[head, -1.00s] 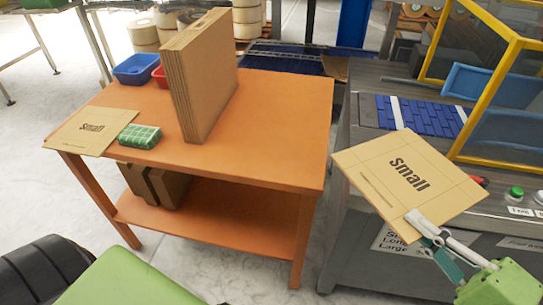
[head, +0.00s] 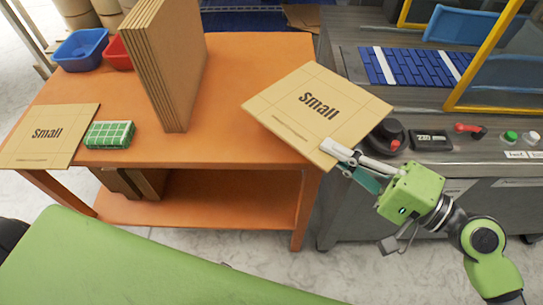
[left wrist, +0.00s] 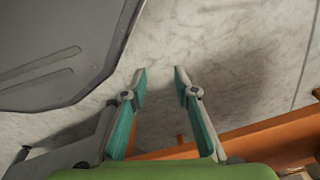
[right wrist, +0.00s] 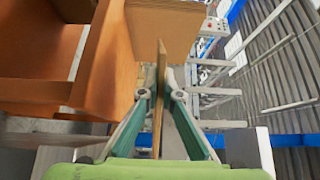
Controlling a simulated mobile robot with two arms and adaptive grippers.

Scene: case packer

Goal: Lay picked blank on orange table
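My right gripper (head: 345,158) is shut on the near corner of a flat cardboard blank (head: 290,125) marked "small". The blank is held over the right end of the orange table (head: 240,75), partly past its right edge. In the right wrist view the blank (right wrist: 160,85) shows edge-on between the fingers. Another "small" blank (head: 25,150) lies at the table's left end, jutting a little past the front edge. My left gripper (left wrist: 160,75) is open and empty in the left wrist view, with pale floor beyond it. It is not in the head view.
A stack of upright cardboard (head: 165,70) stands mid-table. A green-and-white pack (head: 109,134) lies beside the left blank. A blue bin (head: 80,50) and a red bin (head: 117,55) stand at the back left. The machine's controls (head: 432,140) are close right of my right gripper.

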